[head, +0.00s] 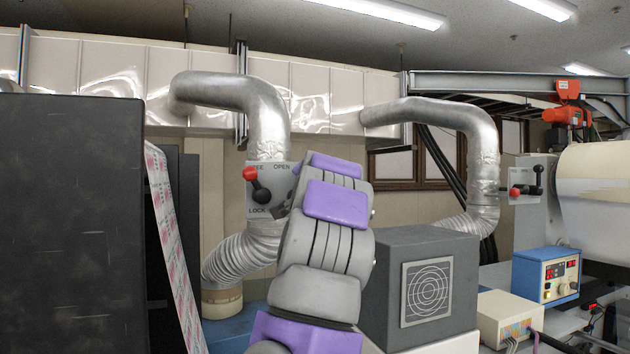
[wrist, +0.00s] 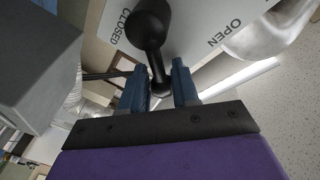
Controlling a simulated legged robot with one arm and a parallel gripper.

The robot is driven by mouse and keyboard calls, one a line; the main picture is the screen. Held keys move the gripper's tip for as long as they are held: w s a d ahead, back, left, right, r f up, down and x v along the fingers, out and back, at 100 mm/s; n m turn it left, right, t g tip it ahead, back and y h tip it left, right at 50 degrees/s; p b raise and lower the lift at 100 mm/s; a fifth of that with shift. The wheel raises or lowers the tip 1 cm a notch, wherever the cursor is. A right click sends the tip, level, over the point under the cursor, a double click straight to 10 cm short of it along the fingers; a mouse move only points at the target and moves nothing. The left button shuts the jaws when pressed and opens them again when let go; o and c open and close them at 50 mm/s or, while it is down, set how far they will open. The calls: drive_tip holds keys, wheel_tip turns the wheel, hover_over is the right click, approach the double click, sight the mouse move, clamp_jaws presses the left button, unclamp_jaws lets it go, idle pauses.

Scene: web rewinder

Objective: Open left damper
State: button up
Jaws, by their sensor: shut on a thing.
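The left damper's plate (head: 267,181) is on the left silver duct in the head view, marked OPEN and LOCK, with its right part behind my arm. A red-knobbed lever (head: 250,174) points up and left from a black hub. In the wrist view the plate (wrist: 205,20) reads CLOSED on the left and OPEN on the right. A black damper handle (wrist: 150,35) runs down from it between the blue fingers of my gripper (wrist: 159,88). My gripper is shut on this handle. In the head view the grip is hidden behind my arm.
The right duct has a similar plate (head: 524,185) with red and black knobs. A grey box (head: 420,290) with a round grille stands right of my arm. A dark panel (head: 70,220) and a printed web (head: 174,245) are at the left.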

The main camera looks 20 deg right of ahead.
drive_tip(key=shift+s+r, duration=0.1)
drive_tip(key=shift+r, duration=0.05)
clamp_jaws()
